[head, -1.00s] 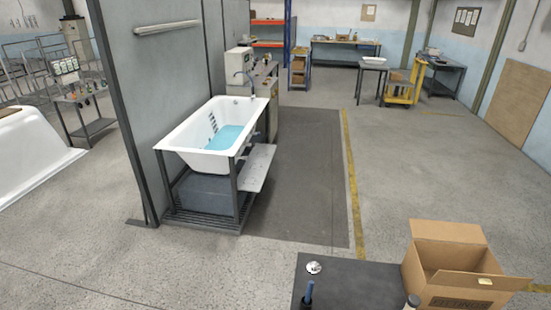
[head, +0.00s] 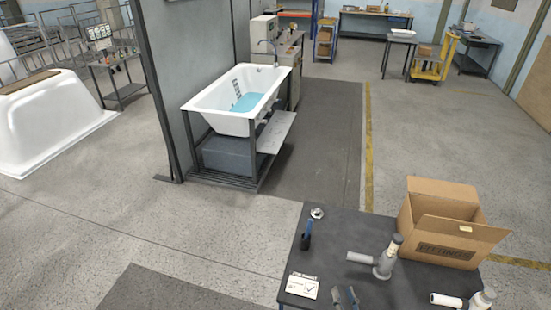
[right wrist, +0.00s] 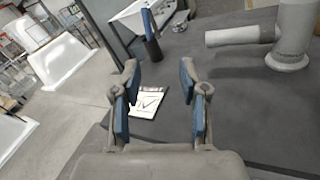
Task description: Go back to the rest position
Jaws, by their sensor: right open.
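My right gripper (head: 345,297) is at the bottom edge of the head view, over the near part of the dark table (head: 350,235). In the right wrist view my right gripper (right wrist: 159,80) is open, with its blue-padded fingers apart and nothing between them. A white card with a check mark (right wrist: 148,102) lies on the table beyond the fingers. The same card (head: 303,286) lies at the table's left edge in the head view. My left gripper is not in view.
A grey pipe fitting (head: 383,264), a blue-handled tool (head: 306,235), a metal drain piece (head: 317,213) and an open cardboard box (head: 446,245) are on the table. Another fitting (head: 455,300) is at the bottom right. A white bathtub (head: 237,120) stands on a frame beyond clear floor.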

